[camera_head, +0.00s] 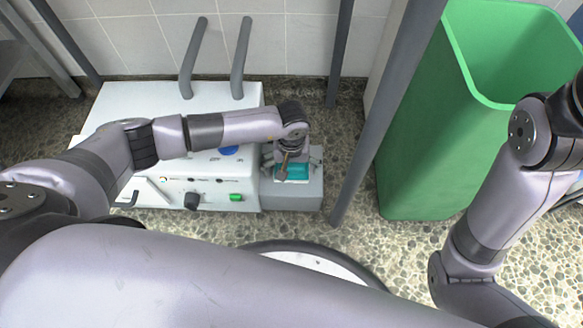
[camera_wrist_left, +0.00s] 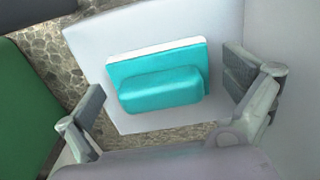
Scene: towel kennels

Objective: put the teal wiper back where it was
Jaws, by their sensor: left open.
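The teal wiper (camera_wrist_left: 160,88), a teal block with a white edge and a raised grip, lies on a light grey surface in the left wrist view. In the head view it shows as a small teal patch (camera_head: 299,171) on the grey box (camera_head: 312,196), partly hidden by my wrist. My left gripper (camera_head: 292,164) is over it, pointing down. In the left wrist view my left gripper (camera_wrist_left: 172,96) has its fingers wide apart, one on each side of the wiper, with visible gaps. My right gripper is out of view.
A white machine (camera_head: 160,105) with knobs, a green button and two grey upright bars stands left of the grey box. A slanted grey post (camera_head: 368,150) and a large green bin (camera_head: 430,140) stand to the right. Speckled floor shows in front.

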